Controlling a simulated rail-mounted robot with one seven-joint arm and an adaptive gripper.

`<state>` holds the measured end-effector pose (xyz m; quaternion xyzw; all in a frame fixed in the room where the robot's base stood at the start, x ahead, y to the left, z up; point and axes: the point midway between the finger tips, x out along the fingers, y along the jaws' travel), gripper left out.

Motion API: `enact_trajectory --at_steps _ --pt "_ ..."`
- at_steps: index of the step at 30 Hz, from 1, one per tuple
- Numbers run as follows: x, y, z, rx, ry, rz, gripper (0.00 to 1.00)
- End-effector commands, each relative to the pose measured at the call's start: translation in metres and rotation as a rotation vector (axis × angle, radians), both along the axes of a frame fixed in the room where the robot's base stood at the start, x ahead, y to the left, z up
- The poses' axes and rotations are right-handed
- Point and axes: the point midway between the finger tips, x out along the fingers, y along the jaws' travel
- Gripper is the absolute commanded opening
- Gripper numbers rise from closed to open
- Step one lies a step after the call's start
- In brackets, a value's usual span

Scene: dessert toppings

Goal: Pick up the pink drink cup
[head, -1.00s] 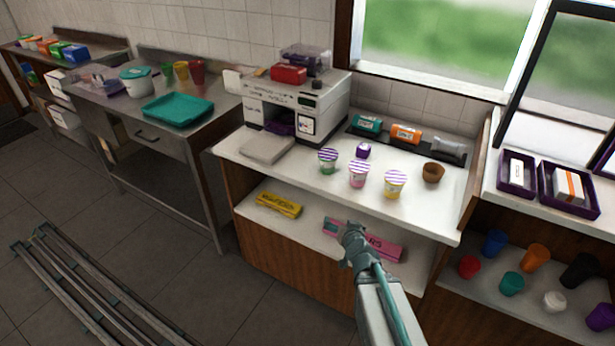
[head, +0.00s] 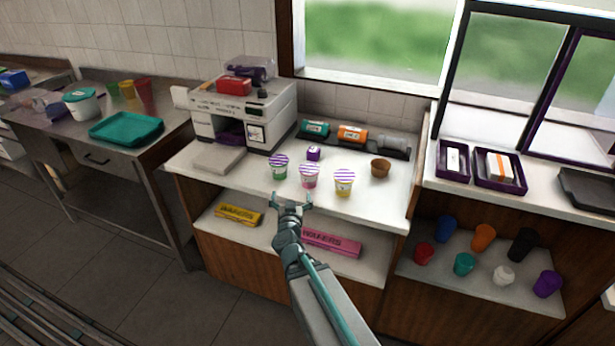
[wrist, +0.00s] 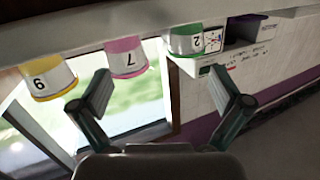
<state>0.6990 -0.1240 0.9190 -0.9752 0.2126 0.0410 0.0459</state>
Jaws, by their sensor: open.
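The pink drink cup (head: 309,178) stands upright on the white counter, with a purple-striped lid. It is the middle one of three cups. The green cup (head: 279,169) is on its left and the yellow cup (head: 344,184) on its right. My gripper (head: 291,200) is open and empty, at the counter's front edge, in front of the green and pink cups and apart from them. In the wrist view the scene appears upside down; the pink cup (wrist: 126,56) shows a 7, just left of the space between my open fingers (wrist: 162,85).
A small purple-topped item (head: 313,153) and a brown cup (head: 380,167) stand behind the row. A white machine (head: 240,112) is at the back left. A lower shelf holds a yellow box (head: 238,214) and a pink box (head: 332,241). The front right of the counter (head: 385,205) is clear.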

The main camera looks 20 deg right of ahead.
Motion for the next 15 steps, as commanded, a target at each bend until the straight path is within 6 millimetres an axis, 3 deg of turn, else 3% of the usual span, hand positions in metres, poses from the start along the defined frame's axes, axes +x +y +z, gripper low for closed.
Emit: enact_trajectory --at_steps 6,15 --pt "-0.014 -0.030 0.015 -0.074 -0.010 -0.152 1.00" --pt "-0.008 -0.043 0.010 -0.087 -0.008 -0.186 1.00"
